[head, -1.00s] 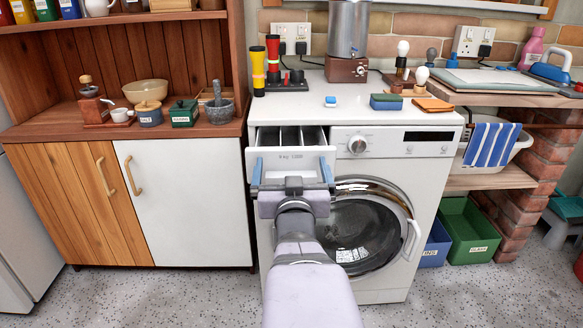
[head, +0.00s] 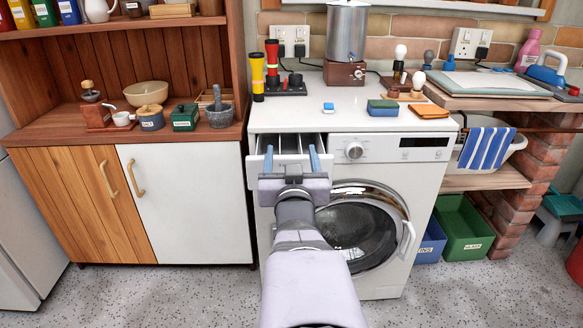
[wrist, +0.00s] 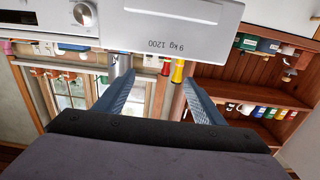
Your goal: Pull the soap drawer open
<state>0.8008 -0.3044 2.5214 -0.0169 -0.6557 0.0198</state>
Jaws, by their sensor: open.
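The soap drawer (head: 255,171) of the white washing machine (head: 384,246) stands pulled out at the top left of the machine. Its open compartments (head: 291,144) show from above in the head view. Its white front panel (wrist: 172,38) shows upside down in the wrist view, with a "9 kg 1200" label. My gripper (head: 291,160) is in front of the panel, its two blue fingers apart with nothing between them. In the wrist view the fingertips (wrist: 157,76) are at the panel's top edge. I cannot tell whether they touch it.
A round knob (head: 354,151) and the glass door (head: 357,228) are right of the drawer and below it. A wooden cupboard (head: 70,195) stands at left. The floor in front is clear.

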